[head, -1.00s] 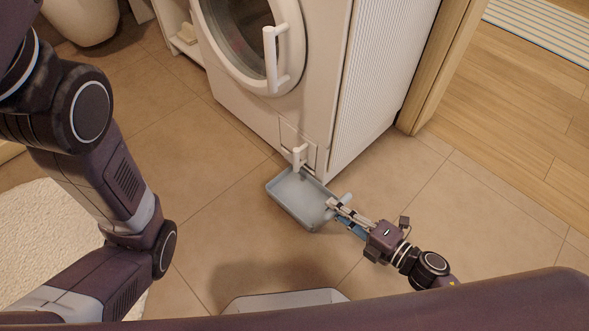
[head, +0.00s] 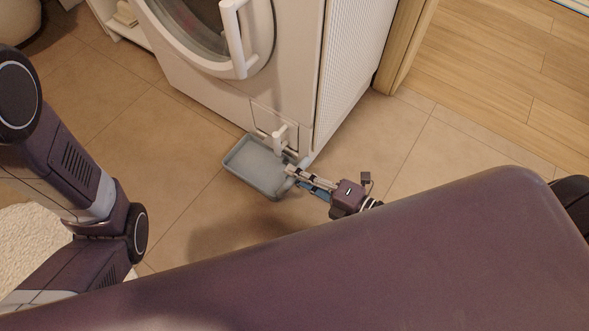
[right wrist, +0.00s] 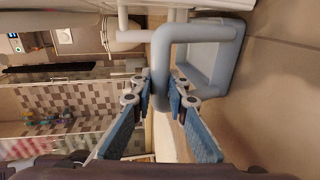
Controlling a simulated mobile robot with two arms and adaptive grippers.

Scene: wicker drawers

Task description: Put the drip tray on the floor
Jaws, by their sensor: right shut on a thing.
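The drip tray (head: 243,173) is a shallow blue-grey rectangular tray with a handle. In the head view it is low in front of the washing machine, below the small white handle on the machine's lower flap. My right gripper (head: 293,176) reaches it from the right and is shut on its handle. In the right wrist view the handle (right wrist: 162,62) lies between the fingertips (right wrist: 161,90), with the tray (right wrist: 222,64) beyond. I cannot tell whether the tray's underside touches the floor. My left arm shows at the left, but its gripper is out of view.
The washing machine (head: 205,92) stands directly behind the tray, with its lower flap handle (head: 279,136) close above the tray's edge. Tiled floor (head: 165,160) is clear to the left. A door frame (head: 404,45) is at the right. A pale rug (head: 30,245) lies lower left.

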